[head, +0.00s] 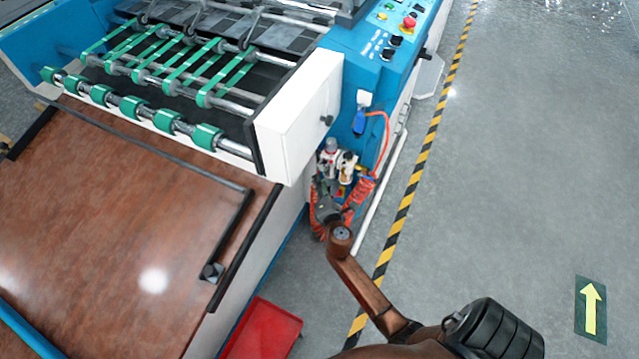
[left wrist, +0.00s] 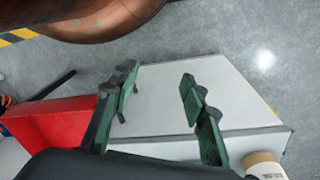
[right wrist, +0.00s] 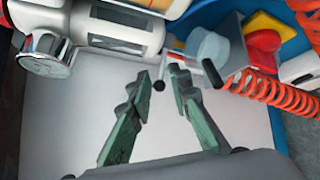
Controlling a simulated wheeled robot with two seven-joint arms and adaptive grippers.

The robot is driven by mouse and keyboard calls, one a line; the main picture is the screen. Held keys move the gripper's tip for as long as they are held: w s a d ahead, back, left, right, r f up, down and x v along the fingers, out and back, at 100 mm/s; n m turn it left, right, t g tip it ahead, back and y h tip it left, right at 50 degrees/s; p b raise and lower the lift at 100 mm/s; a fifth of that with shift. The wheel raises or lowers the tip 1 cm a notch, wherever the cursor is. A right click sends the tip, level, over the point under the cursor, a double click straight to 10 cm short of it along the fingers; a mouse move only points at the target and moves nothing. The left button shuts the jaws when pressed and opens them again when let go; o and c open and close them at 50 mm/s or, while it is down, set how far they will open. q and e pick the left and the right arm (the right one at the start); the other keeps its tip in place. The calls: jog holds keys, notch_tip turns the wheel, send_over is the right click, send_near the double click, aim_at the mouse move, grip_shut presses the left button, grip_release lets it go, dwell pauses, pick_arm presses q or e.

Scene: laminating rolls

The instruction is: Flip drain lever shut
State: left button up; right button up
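In the right wrist view, a thin rod with a small black ball (right wrist: 158,86) looks like the drain lever and hangs below the white cylindrical air unit (right wrist: 125,28). My right gripper (right wrist: 163,80) is open, its two green-grey fingertips on either side of the ball; I cannot tell whether they touch it. A short black bar (right wrist: 212,73) stands just right of the fingers, by a clear bowl (right wrist: 210,47). In the head view my right gripper (head: 328,205) is at the machine's side, below the air units (head: 347,166). My left gripper (left wrist: 158,85) is open and empty in the left wrist view.
Coiled orange hose (right wrist: 265,88) runs close to the right of my right gripper. The laminating machine (head: 300,110) and its brown table (head: 110,220) fill the left. A red bin (head: 262,330) stands on the floor. The floor at right is clear.

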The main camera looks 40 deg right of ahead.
grip_shut()
jog(key=shift+w+a, duration=0.1)
jog(key=shift+w, duration=0.05)
pick_arm(q)
jog(key=shift+t+h, duration=0.3)
jog(key=shift+t, duration=0.3)
jog(key=w+d+f, duration=0.1)
jog(key=w+d+f+b, duration=0.1)
jog(key=w+f, duration=0.1)
jog(key=shift+d+f+b, duration=0.1)
jog(key=shift+f+b, duration=0.05)
jog(key=shift+b, duration=0.15)
pick_arm(e)
jog(key=shift+w+m+g+h, duration=0.3)
jog(key=shift+m+g+h, duration=0.5)
jog(key=shift+m+h, duration=0.25)
pick_arm(q)
jog(key=shift+s, duration=0.1)
